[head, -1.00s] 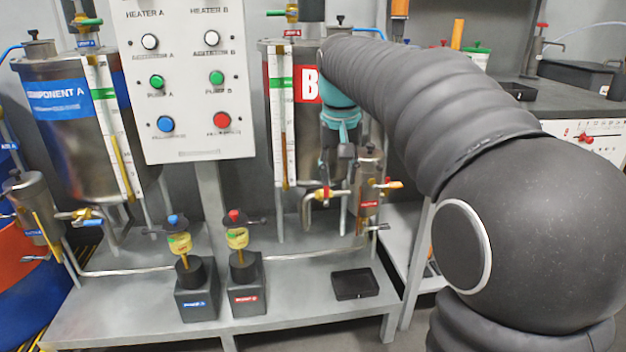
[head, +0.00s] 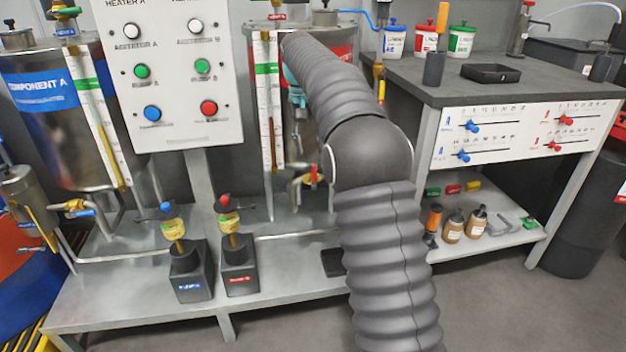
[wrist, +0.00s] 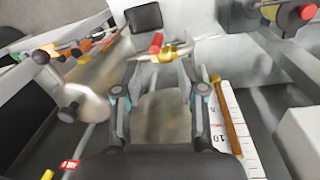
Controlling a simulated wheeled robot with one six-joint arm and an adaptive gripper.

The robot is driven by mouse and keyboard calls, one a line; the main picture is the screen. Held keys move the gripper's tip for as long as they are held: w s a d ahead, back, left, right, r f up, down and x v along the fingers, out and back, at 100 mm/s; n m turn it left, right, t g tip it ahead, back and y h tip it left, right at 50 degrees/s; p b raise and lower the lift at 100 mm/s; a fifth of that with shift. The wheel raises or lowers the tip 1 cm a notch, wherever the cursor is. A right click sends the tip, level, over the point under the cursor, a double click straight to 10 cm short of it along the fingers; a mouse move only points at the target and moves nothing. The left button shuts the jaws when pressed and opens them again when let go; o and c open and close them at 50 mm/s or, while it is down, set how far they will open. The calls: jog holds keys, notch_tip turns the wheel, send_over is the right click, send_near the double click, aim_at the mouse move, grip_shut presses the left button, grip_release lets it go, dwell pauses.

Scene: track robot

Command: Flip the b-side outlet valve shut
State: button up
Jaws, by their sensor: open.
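The B-side outlet valve, with brass body and red handle (head: 314,172), sits low at the front of the metal B tank (head: 255,40), right of its sight gauge. In the wrist view the red handle (wrist: 156,42) and brass body (wrist: 168,53) lie just beyond my fingertips, roughly centred between them. My gripper (wrist: 158,72) is open and empty, with the tank wall showing between its fingers. It looks apart from the valve. In the head view my arm hides most of the gripper; only a teal part shows near the tank.
In the wrist view a small metal vessel (wrist: 88,103) and orange-handled valves (wrist: 85,46) are at left; the white gauge scale (wrist: 237,135) is close at right. A black tray (wrist: 145,17) lies beyond. A workbench (head: 440,85) stands right of my arm in the head view.

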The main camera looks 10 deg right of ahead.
aim_at(313, 178)
jog(key=f, duration=0.3)
jog(key=f+b, duration=0.1)
jog(key=f, duration=0.3)
jog(key=d+f, duration=0.1)
jog(key=f, duration=0.2)
jog(key=shift+s+f+b, duration=0.1)
jog(key=shift+f+b, duration=0.1)
jog(key=shift+b, duration=0.2)
